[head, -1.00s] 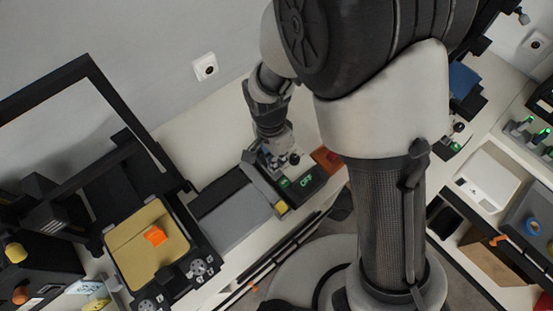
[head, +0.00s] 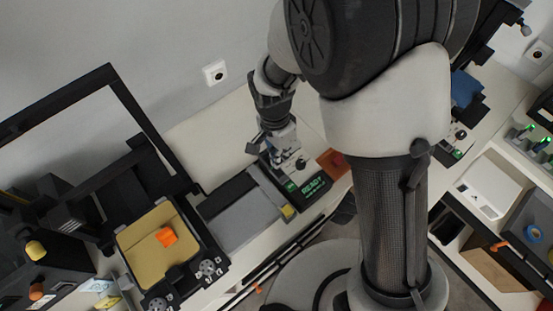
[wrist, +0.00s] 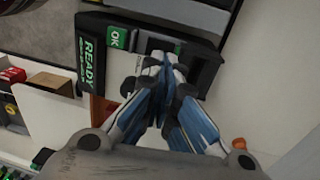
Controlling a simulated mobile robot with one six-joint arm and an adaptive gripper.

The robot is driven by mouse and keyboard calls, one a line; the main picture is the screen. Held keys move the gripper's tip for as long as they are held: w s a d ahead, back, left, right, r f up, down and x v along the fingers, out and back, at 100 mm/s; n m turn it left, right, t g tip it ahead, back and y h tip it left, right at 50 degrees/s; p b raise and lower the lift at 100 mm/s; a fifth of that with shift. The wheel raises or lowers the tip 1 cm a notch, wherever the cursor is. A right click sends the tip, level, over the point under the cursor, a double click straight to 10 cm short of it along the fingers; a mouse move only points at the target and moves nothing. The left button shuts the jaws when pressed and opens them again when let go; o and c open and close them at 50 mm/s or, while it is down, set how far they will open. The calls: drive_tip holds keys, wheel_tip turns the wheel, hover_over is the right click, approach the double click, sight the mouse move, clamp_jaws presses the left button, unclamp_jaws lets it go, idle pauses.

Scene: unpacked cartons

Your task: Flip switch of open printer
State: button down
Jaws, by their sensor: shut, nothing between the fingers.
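A low grey-and-black machine (head: 243,211) sits on the bench at the centre of the head view. Its display (head: 312,187) reads READY in green; it also shows in the wrist view (wrist: 90,60), beside a lit green OK sign (wrist: 117,37). My gripper (head: 295,163) is down at this machine's control panel. In the wrist view its blue-and-grey fingers (wrist: 158,68) are shut and empty over the panel. They hide part of the panel, and I cannot make out the switch beneath them. An open-frame black printer with a gold bed (head: 150,262) stands at left.
An orange piece (head: 167,236) lies on the gold bed. A red-brown box (head: 331,162) stands close right of the READY machine. A white device (head: 490,190) is at the right. White bench behind the machine is clear up to the wall with its socket (head: 215,73).

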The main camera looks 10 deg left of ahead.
wheel_tip(320, 180, up, 11)
drive_tip(key=a+p, duration=0.1)
drive_tip(key=p, duration=0.1)
drive_tip(key=shift+w, duration=0.4)
